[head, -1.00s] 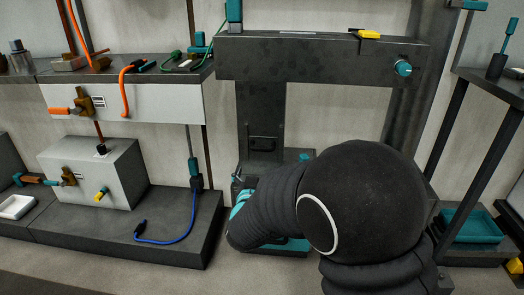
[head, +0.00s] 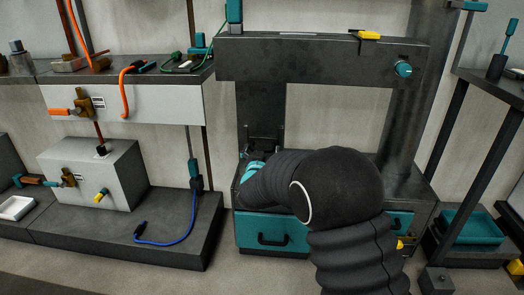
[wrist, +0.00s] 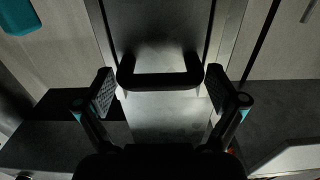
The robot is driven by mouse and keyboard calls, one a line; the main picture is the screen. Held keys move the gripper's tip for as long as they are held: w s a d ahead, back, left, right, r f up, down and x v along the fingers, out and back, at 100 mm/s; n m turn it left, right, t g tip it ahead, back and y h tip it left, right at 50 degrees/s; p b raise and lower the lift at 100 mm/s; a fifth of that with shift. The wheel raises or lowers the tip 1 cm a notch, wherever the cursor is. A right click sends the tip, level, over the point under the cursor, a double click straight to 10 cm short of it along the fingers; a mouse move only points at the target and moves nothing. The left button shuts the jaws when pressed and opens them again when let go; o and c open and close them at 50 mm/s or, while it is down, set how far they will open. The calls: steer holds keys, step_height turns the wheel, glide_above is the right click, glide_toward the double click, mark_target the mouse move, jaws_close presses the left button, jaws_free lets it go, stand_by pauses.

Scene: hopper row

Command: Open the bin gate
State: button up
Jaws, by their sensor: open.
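The bin gate looks like the dark upright plate (wrist: 160,30) in the wrist view, set in a lighter metal frame. Its dark U-shaped handle (wrist: 160,81) is at its lower edge. My gripper (wrist: 160,91) is open, with one finger at each side of the handle. The handle lies between the fingertips in the picture; I cannot tell if they touch it. In the head view, the plate is on the dark column (head: 261,105), its lower part near my gripper. My arm hides most of the gripper there.
A teal drawer front (head: 270,232) is below my arm. A teal knob (head: 403,69) is on the crossbeam at right. A grey box with valves (head: 115,175) and a blue cable (head: 170,238) are on the left bench. A teal tray (head: 470,226) is at right.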

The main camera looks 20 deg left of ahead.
steer(key=shift+c, duration=0.3)
steer(key=shift+r, duration=0.1)
steer(key=c, duration=1.2)
step_height(320, 180, up, 6)
steer(key=shift+r+p, duration=0.25)
steer(key=shift+p, duration=1)
steer(key=shift+c, duration=0.2)
steer(key=shift+f, duration=0.1)
steer(key=o, duration=1.3)
steer(key=shift+f, duration=0.1)
steer(key=shift+s, duration=0.1)
steer(key=v, duration=1.2)
